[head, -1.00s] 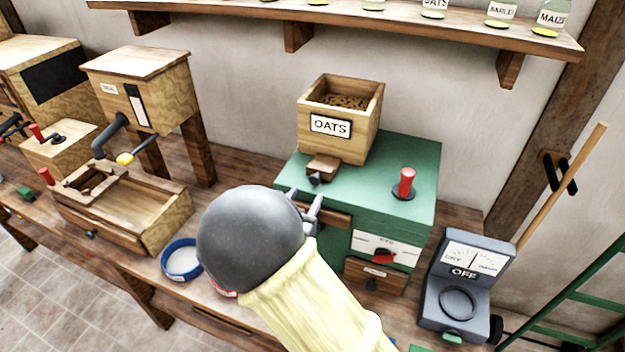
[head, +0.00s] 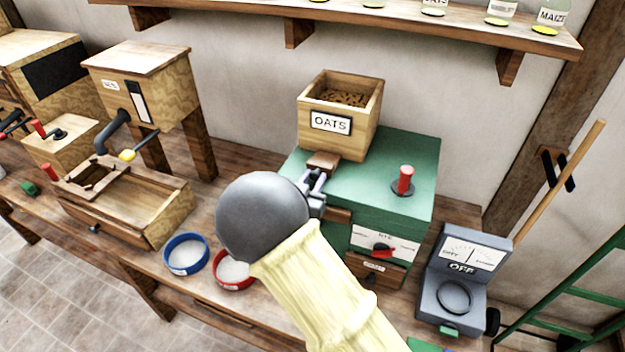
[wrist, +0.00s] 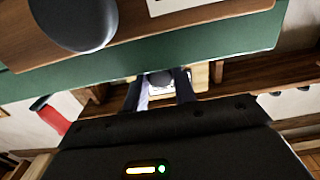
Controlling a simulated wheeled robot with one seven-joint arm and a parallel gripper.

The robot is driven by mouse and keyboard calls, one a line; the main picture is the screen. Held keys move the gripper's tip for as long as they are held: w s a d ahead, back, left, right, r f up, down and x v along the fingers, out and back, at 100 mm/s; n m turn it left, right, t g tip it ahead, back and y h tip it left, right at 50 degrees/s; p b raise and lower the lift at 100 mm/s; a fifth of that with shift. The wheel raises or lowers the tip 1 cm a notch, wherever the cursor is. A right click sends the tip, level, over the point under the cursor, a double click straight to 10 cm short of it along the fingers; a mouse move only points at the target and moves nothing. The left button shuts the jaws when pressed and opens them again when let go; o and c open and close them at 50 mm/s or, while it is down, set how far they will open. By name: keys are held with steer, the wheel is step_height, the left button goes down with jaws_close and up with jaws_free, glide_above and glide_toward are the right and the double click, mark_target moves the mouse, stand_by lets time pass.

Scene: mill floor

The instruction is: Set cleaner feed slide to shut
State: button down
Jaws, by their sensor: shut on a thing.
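The green cleaner (head: 415,155) stands on the bench with a wooden hopper (head: 365,115) labelled OATS on top, grain inside it. The feed slide (head: 322,159) is a small wooden tongue that sticks out at the hopper's front foot. My gripper (head: 314,183) is at the slide's front end, shut on its dark knob, which the fingers mostly hide in the head view. In the wrist view my gripper (wrist: 159,92) has the dark knob (wrist: 161,77) between its fingers. I cannot tell exactly how far out the slide stands.
A red-handled lever (head: 404,181) stands on the cleaner's top, and a red dial knob (head: 383,251) is on its front. A blue-rimmed bowl (head: 186,254) and a red-rimmed bowl (head: 234,270) are on the bench. A grey meter (head: 455,285) reading OFF stands at right.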

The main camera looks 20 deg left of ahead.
steer(key=shift+w+d+b, duration=0.1)
steer(key=shift+w+b, duration=0.55)
steer(key=shift+w, duration=0.8)
steer(key=shift+s, duration=0.1)
steer(key=c, duration=1.1)
jaws_free()
steer(key=shift+c, duration=0.2)
steer(key=shift+s, duration=0.1)
steer(key=s+a+b, duration=0.1)
steer(key=s+b, duration=0.3)
steer(key=s, duration=1.3)
steer(key=shift+a, duration=0.2)
steer(key=shift+s, duration=0.1)
